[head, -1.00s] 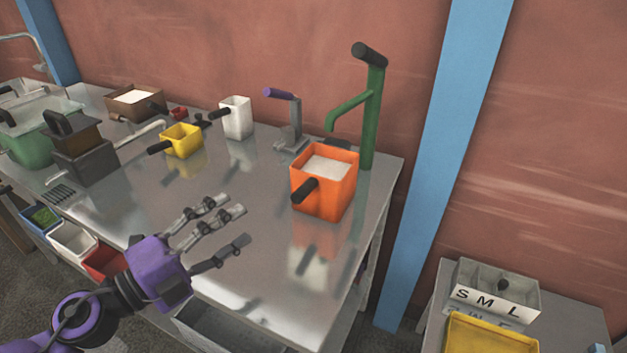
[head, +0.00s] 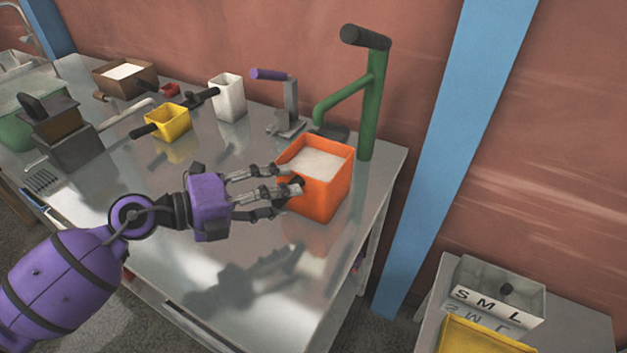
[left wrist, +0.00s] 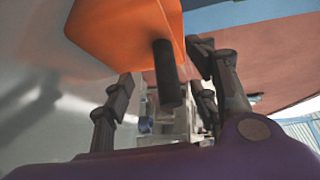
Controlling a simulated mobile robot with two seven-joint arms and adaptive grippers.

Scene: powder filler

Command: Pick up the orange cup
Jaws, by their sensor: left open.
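The orange cup (head: 325,192) is a square container holding white powder. It stands upright near the right end of the metal table in the head view. Its dark handle points toward my left gripper and is mostly hidden there by the fingers. My left gripper (head: 287,190) is open, with its fingers around the handle beside the cup. In the left wrist view the orange cup (left wrist: 120,30) is at the top left, and its black handle (left wrist: 167,75) hangs between the open fingers (left wrist: 165,85). My right gripper is not in view.
A green lever press (head: 372,110) stands right behind the cup. A purple-handled tool (head: 290,105), a white cup (head: 228,98) and a yellow cup (head: 167,122) stand further left. The metal table (head: 190,265) is clear in front. A box marked S M L (head: 490,300) is at the lower right.

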